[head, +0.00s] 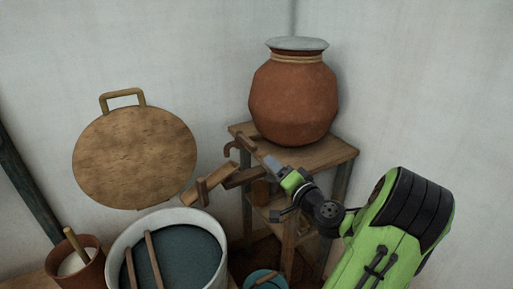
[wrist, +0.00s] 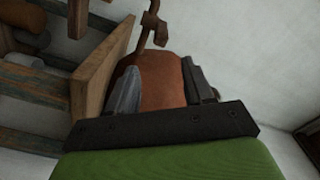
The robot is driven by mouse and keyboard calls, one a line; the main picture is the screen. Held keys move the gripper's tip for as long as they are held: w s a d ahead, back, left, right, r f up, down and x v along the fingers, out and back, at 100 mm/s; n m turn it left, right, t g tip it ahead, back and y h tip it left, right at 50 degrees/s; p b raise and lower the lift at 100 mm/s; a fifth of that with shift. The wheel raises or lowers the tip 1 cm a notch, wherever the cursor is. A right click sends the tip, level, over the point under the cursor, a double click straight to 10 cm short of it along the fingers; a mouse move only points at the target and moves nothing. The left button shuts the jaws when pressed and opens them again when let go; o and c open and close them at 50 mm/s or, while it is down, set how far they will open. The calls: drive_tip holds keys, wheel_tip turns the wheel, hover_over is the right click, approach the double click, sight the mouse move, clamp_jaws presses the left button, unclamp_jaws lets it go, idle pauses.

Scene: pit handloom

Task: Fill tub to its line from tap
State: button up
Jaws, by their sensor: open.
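A brown clay pot (head: 293,95) with a pale lid stands on a wooden stand. A brown hooked tap (head: 235,147) sticks out at its lower left; a brown hooked piece, seemingly the tap, shows at the top of the wrist view (wrist: 152,28). A large pale tub (head: 122,250) with dark blue contents and two wooden slats across it stands at the lower left; I see no fill line on it. My gripper (head: 274,167) is open and empty in front of the stand, just right of the tap. In the wrist view the clay pot (wrist: 163,75) shows between its fingers.
The wooden stand (head: 335,152) has a lower shelf. A wooden trough-like piece (head: 215,182) juts out left of it. A small teal vessel (head: 262,282) with a wooden handle is at the bottom. A brown pot (head: 92,268) is far left. A round wooden board (head: 135,155) is behind.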

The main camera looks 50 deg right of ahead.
sight(249, 144)
drive_tip(key=x, duration=1.5)
drive_tip(key=shift+w+a+p, duration=0.1)
drive_tip(key=shift+w+p, duration=0.05)
drive_tip(key=shift+p, duration=0.25)
drive_tip(key=shift+c, duration=0.5)
clamp_jaws()
